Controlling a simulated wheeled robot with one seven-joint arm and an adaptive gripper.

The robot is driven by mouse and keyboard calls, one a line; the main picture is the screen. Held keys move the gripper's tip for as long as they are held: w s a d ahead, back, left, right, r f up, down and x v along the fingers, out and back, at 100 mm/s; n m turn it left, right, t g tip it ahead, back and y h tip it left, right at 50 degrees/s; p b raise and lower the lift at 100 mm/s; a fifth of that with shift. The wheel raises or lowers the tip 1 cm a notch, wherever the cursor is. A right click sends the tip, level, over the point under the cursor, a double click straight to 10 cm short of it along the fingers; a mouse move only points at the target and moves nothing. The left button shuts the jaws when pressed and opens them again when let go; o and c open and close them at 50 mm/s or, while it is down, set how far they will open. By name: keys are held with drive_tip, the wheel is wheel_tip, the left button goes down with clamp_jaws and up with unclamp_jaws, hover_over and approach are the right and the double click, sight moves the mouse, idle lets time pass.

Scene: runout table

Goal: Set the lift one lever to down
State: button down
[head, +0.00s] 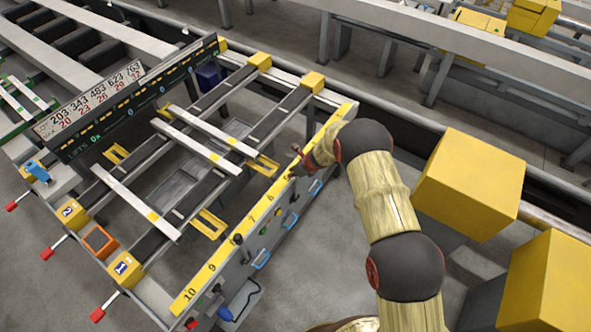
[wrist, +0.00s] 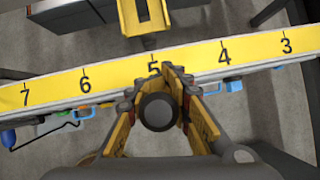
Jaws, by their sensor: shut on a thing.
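My gripper (head: 300,162) is at the yellow numbered rail (head: 262,205) on the right side of the runout table. In the wrist view, my gripper (wrist: 160,92) is shut on a dark round knob (wrist: 158,112) beside the 5 mark. The knob hides whatever stem is under it, and in the head view the gripper covers it. Another black knob (head: 238,239) stands farther down the same panel. I cannot read a lift name or a lever position at the held knob.
Two yellow boxes (head: 470,185) (head: 552,290) stand to the right of my arm. Red-ended handles (head: 47,253) stick out on the table's left side. Blue handles (head: 262,259) line the panel below the rail. A black display board (head: 140,95) crosses the table. Grey floor (head: 330,275) is clear beside the panel.

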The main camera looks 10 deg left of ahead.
drive_tip(key=shift+s+a, duration=0.1)
drive_tip(key=shift+a, duration=0.05)
drive_tip(key=c, duration=1.6)
unclamp_jaws()
drive_tip(key=shift+o, duration=0.2)
drive_tip(key=v, duration=1.2)
drive_tip(key=shift+f, duration=0.1)
